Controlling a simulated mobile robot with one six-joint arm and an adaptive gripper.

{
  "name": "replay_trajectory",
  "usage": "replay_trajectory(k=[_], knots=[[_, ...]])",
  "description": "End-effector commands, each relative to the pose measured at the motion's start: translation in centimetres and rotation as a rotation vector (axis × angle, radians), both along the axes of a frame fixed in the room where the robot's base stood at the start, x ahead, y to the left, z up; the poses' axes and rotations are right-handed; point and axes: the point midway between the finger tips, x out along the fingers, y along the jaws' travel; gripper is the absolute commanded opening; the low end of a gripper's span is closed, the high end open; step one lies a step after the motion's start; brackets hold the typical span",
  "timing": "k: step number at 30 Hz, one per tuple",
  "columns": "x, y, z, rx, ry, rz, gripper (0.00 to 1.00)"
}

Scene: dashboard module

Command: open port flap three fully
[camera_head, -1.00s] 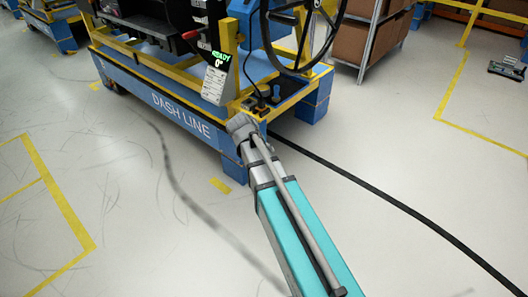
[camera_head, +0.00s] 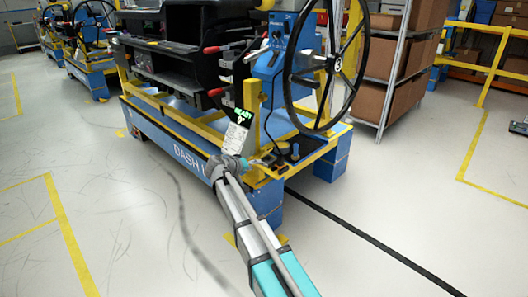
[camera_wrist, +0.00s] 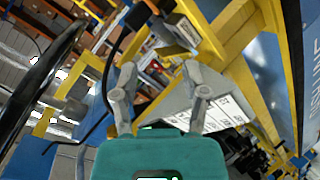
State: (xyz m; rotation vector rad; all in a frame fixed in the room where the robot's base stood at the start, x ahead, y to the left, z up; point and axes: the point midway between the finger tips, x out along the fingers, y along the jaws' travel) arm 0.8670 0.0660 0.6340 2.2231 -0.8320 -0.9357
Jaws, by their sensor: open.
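The black dashboard module (camera_head: 190,62) sits on the blue and yellow dash line stand in the head view. I cannot make out any numbered port flap in either view, so flap three's state cannot be told. My gripper (camera_wrist: 160,70) is open and empty in the wrist view, its two grey fingers spread apart. In the head view my arm reaches to the stand's front corner, below the small "READY 0°" display (camera_head: 243,115). A white printed card (camera_wrist: 208,112) lies behind the right finger in the wrist view.
A black steering wheel (camera_head: 327,60) stands on the right of the stand. The stand's yellow frame (camera_wrist: 236,32) is close to my fingers. A shelf with brown boxes (camera_head: 383,58) is behind. A black cable (camera_head: 375,243) crosses the open floor.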

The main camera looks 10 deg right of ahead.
Motion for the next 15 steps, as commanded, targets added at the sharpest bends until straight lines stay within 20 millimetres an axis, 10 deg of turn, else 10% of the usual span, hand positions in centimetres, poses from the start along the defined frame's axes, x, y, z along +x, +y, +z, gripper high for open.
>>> replay_trajectory(k=[6, 15], knots=[[3.6, 3.3, 2.1, -0.095, -0.093, 0.054, 0.58], [3.9, 3.8, 2.5, -0.111, -0.109, 0.063, 0.58]])
